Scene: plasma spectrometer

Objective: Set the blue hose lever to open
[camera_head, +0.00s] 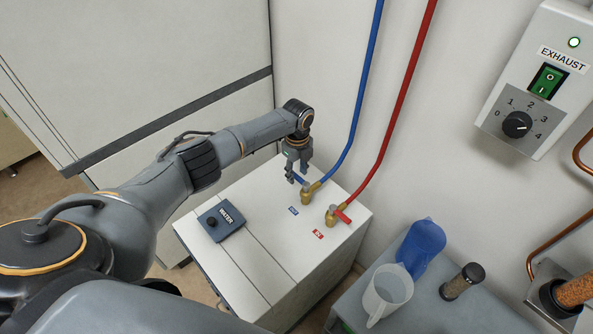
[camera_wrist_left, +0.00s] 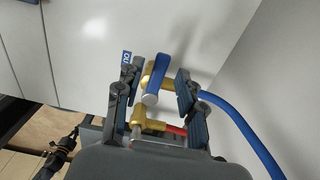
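The blue hose lever (camera_head: 299,181) extends up-left from a brass valve (camera_head: 309,193) on top of the white cabinet, below the blue hose (camera_head: 356,120). My left gripper (camera_head: 295,178) is over the lever's end, pointing down. In the left wrist view my left gripper (camera_wrist_left: 160,82) is open, with the blue lever (camera_wrist_left: 157,75) between its two fingers and a gap visible on each side. Contact is not visible. The brass valve (camera_wrist_left: 146,76) is partly hidden behind the lever. My right gripper is not in view.
A second brass valve with a red lever (camera_head: 343,216) and red hose (camera_head: 405,85) is close beside. A blue jug (camera_head: 421,247) and clear jug (camera_head: 387,291) stand right. The wall is close behind.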

